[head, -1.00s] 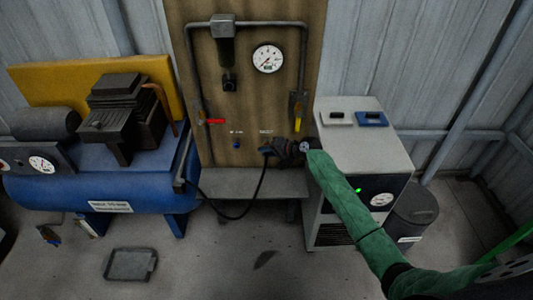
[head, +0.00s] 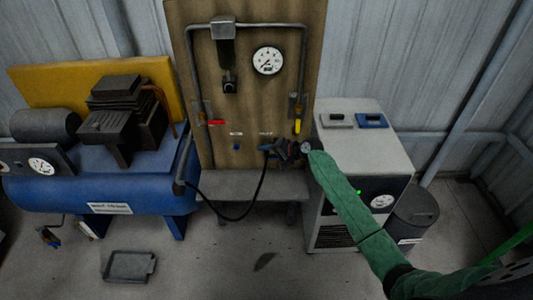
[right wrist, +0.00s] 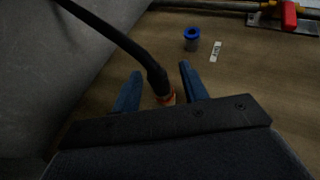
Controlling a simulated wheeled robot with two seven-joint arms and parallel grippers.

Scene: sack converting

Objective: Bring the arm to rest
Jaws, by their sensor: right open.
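My right arm, in a green sleeve, reaches from the lower right to the brown board (head: 262,95). My right gripper (head: 270,148) is at the board's lower right, in front of a fitting there. In the right wrist view its two blue fingers (right wrist: 160,74) stand apart, one on each side of a black hose end (right wrist: 158,82) with an orange ring. The hose end stands against the board, and a gap shows between it and the fingers. The hose (head: 246,212) hangs in a loop in the head view. My left gripper is out of view.
A grey cabinet (head: 345,152) stands close beside my right forearm, with a dark bin (head: 413,212) to its right. A blue compressor tank (head: 95,195) is at the left. A grey tray (head: 129,266) lies on the floor. A blue-rimmed port (right wrist: 192,38) is on the board.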

